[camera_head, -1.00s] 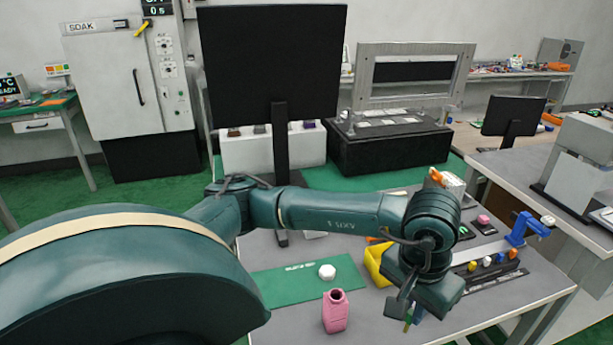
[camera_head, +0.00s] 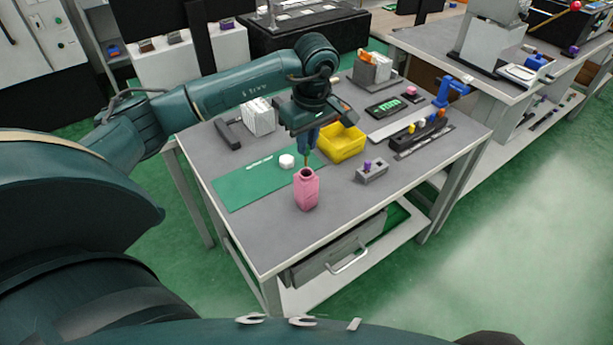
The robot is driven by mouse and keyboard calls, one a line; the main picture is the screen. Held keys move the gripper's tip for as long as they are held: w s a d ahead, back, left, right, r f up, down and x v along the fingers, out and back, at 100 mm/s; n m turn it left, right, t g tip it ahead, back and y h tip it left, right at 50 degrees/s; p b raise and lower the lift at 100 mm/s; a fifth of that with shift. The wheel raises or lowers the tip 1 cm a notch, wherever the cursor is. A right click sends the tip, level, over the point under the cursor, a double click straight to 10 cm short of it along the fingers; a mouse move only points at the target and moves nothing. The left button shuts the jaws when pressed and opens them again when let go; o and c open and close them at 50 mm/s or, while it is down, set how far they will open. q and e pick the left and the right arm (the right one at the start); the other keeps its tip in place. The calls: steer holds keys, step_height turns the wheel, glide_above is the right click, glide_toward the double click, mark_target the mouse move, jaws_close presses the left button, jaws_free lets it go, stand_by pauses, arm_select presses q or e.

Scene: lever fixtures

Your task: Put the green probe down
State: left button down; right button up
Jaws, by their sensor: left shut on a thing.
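My left gripper (camera_head: 306,148) points down over the middle of the table, just behind and above the open mouth of a pink bottle (camera_head: 307,190). It is shut on a thin, small thing, which I take to be the green probe (camera_head: 306,160). Only a narrow greenish-yellow tip of it shows below the fingers, and the rest is hidden. I cannot tell whether the tip touches anything or is over the bottle's mouth. My right gripper is not in view.
A white cap (camera_head: 287,161) lies on a green mat (camera_head: 240,186). A yellow bin (camera_head: 342,144), a grey block with a purple knob (camera_head: 372,172), a dark rack with coloured knobs (camera_head: 422,140) and a meter (camera_head: 386,107) stand to the right.

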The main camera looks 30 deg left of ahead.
mark_target(308, 147)
arm_select(q)
step_height(308, 147, down, 2)
steer(key=shift+f, duration=0.9)
step_height(308, 147, down, 3)
steer(key=shift+r+p, duration=0.1)
steer(key=shift+p, duration=0.2)
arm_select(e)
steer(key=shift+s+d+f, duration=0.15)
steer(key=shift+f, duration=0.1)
